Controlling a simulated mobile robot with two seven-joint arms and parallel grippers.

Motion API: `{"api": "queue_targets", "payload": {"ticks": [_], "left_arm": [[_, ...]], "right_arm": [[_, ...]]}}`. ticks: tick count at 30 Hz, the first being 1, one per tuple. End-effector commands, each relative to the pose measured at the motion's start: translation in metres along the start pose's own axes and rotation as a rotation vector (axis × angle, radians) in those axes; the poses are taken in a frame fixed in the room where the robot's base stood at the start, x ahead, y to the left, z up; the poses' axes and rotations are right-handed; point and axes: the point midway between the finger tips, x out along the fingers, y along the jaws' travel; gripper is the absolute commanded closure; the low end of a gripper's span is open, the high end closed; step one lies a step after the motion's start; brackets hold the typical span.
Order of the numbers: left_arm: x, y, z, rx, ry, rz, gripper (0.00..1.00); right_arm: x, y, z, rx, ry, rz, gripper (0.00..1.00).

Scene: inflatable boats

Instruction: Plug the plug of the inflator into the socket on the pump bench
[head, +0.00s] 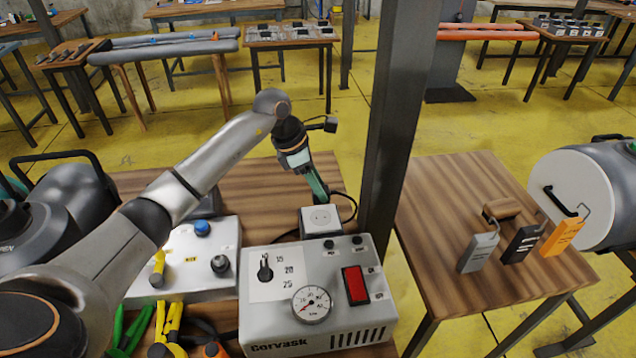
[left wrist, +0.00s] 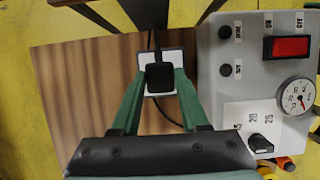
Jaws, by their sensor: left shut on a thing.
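My left gripper (head: 321,200) reaches over the bench with its green fingers pointing down at the far edge of the white socket box (head: 321,221). In the left wrist view the gripper (left wrist: 160,85) is shut on the black plug (left wrist: 160,76). The plug lies over the white socket box (left wrist: 145,61), covering its middle. I cannot tell whether the plug is apart from the socket or in it. The grey-white Corvask inflator (head: 283,318) stands just in front. My right gripper is out of view.
A dark post (head: 394,110) rises close right of the socket box. A white box with knobs (head: 212,258) stands left of the inflator. A black cable (head: 350,203) loops behind the socket. The right-hand table (head: 450,200) holds several tags; its far part is clear.

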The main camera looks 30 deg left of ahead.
Motion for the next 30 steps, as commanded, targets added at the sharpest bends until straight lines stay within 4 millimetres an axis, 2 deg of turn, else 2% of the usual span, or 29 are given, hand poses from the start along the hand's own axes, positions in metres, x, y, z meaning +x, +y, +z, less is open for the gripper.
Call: {"api": "queue_targets", "payload": {"ticks": [9,15,30], "left_arm": [[0.030,0.000,-0.012,0.000,-0.002,-0.001,1.00],[0.043,0.000,-0.018,-0.001,-0.001,0.000,1.00],[0.044,0.000,-0.018,0.000,-0.001,0.000,1.00]], "right_arm": [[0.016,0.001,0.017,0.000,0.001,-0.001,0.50],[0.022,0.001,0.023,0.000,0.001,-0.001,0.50],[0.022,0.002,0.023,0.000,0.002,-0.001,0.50]]}}
